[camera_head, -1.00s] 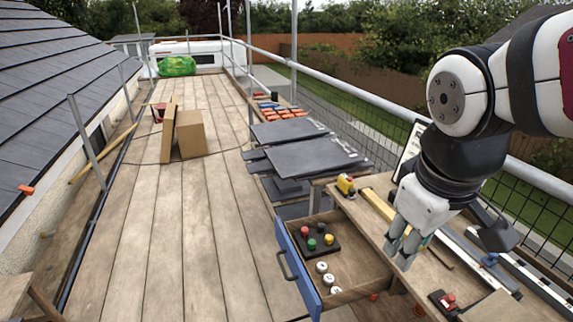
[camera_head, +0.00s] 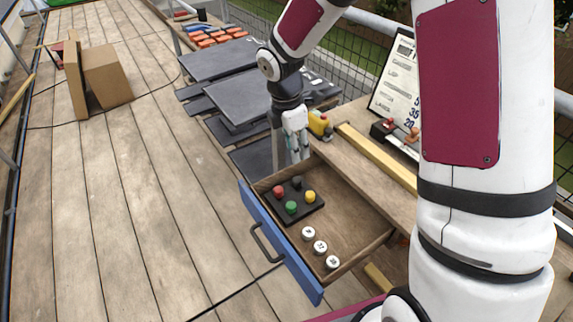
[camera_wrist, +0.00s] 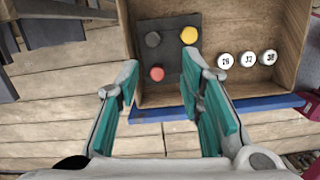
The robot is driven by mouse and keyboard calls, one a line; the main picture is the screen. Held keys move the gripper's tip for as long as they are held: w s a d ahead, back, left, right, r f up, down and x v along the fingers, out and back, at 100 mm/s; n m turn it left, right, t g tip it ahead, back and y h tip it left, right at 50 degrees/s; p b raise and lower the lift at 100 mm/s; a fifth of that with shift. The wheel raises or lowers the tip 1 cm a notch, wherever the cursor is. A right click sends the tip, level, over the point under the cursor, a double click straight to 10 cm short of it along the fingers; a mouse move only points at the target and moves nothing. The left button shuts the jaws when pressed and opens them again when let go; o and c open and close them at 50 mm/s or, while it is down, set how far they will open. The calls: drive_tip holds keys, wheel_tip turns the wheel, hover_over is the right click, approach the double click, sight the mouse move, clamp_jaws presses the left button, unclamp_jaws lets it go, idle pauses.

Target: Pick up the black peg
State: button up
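The black peg (camera_head: 296,183) stands in a black square block (camera_head: 314,207) in the open drawer, at the block's far corner. In the wrist view the black peg (camera_wrist: 152,39) is at the block's upper left, beyond my fingertips. The red peg (camera_head: 279,191), yellow peg (camera_head: 310,196) and green peg (camera_head: 291,207) stand in the same block. My gripper (camera_head: 297,155) is above the drawer's far end. In the wrist view my gripper (camera_wrist: 158,80) is open and empty, its teal-padded fingers wide apart. The right finger seems to hide the green peg there.
Several white numbered pegs (camera_head: 320,247) stand in the drawer (camera_head: 345,209) near its blue front. A yellow object (camera_head: 318,122) and a yellow bar (camera_head: 377,158) lie on the bench. Dark slates (camera_head: 240,100) are stacked beyond the drawer. The deck at left is mostly clear.

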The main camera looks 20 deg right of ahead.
drive_tip(key=b, duration=0.1)
hover_over(297, 180)
drive_tip(key=f, duration=0.8)
drive_tip(key=shift+a+f, duration=0.35)
drive_tip(key=shift+w+d+f+b, duration=0.15)
drive_tip(key=shift+f+b, duration=0.15)
drive_tip(key=shift+f, duration=1.2)
drive_tip(key=shift+s+d+f+b, duration=0.1)
drive_tip(key=shift+f+b, duration=0.15)
drive_tip(key=shift+f, duration=1.25)
drive_tip(key=c, duration=0.6)
